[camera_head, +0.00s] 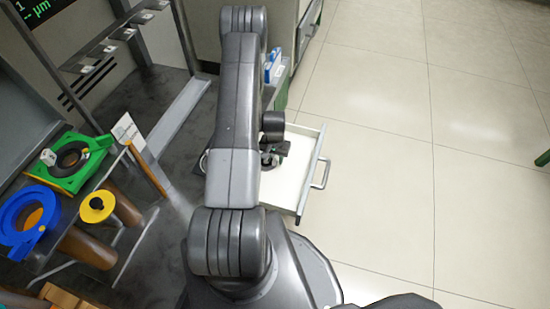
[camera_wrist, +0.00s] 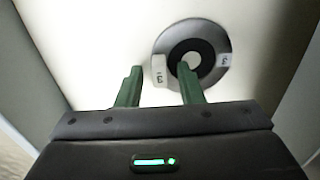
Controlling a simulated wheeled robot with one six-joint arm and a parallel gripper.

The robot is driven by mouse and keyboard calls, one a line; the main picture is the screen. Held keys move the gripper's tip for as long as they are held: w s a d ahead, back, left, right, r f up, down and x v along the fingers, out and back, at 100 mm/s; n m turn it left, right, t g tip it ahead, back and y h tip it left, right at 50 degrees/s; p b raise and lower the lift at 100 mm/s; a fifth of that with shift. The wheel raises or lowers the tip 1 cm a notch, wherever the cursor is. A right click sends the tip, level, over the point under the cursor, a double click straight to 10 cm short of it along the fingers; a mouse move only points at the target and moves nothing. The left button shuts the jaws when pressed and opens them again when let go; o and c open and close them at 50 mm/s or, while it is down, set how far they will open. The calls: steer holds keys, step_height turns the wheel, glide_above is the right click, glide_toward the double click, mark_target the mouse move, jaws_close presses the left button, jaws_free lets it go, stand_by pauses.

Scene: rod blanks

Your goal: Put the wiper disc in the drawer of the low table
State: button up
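The wiper disc (camera_wrist: 214,77), a grey ring with a black centre and a white hub, lies on the pale floor of the drawer (camera_wrist: 90,45) in the wrist view. A white numbered tab (camera_wrist: 158,70) stands at its left edge, between my fingers in the picture. My gripper (camera_wrist: 159,68) is open, its two green fingers apart. The right finger overlaps the disc in the picture; I see no grip on it. In the head view the white drawer (camera_head: 296,180) is pulled out, with my gripper (camera_head: 272,158) over it. The disc is hidden there by my arm.
The drawer's handle (camera_head: 321,173) faces right. A rack at the left holds a green ring-shaped fixture (camera_head: 92,147), a blue ring (camera_head: 15,210) and a yellow disc (camera_head: 97,207). The tiled floor (camera_head: 430,150) at the right is clear.

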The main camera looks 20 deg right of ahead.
step_height(320, 180, up, 12)
steer(key=p, duration=0.3)
steer(key=shift+r, duration=0.15)
stand_by(1.4)
